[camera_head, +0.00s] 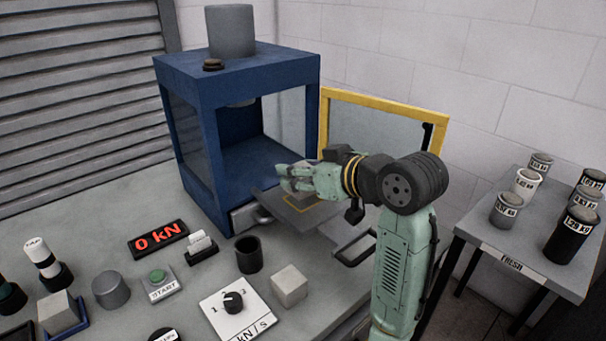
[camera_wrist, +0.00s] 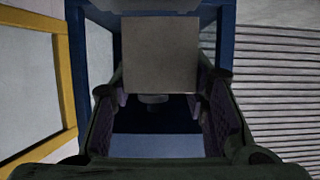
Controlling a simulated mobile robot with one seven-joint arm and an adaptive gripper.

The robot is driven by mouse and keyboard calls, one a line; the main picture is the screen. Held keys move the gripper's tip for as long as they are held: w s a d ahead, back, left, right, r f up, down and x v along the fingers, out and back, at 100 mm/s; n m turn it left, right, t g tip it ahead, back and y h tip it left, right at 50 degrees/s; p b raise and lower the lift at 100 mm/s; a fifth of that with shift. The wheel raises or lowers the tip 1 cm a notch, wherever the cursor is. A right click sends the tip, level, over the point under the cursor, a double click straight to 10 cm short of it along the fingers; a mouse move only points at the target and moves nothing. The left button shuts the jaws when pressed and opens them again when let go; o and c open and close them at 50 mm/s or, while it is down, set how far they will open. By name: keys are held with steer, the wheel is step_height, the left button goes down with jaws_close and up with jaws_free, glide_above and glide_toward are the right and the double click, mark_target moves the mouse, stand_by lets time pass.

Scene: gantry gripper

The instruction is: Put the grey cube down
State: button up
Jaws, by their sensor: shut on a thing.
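The grey cube (camera_wrist: 160,55) is between the two fingers of my gripper in the wrist view, its flat square face toward the camera. My gripper (camera_head: 290,177) is shut on it in the head view, in front of the open blue machine (camera_head: 208,105). My fingers hide most of the cube there. Below my gripper a grey pull-out plate (camera_head: 284,215) with a yellow outline juts from the machine. I cannot tell whether the cube touches the plate.
The machine's yellow-framed door (camera_head: 437,119) stands open behind my arm. On the bench are a pale cube (camera_head: 290,286), a black cup (camera_head: 249,255), a dial panel (camera_head: 225,317), a START button (camera_head: 158,283) and a "0 kN" display (camera_head: 158,238). A side table (camera_head: 490,236) holds several labelled cylinders.

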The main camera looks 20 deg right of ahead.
steer(key=shift+w+d, duration=0.25)
steer(key=shift+w, duration=0.25)
steer(key=shift+w+d, duration=0.25)
steer(key=shift+w, duration=0.25)
steer(key=shift+w+f, duration=0.1)
steer(key=shift+f, duration=0.15)
steer(key=shift+f+p, duration=0.6)
steer(key=shift+f, duration=1)
steer(key=shift+f, duration=0.2)
steer(key=o, duration=1.4)
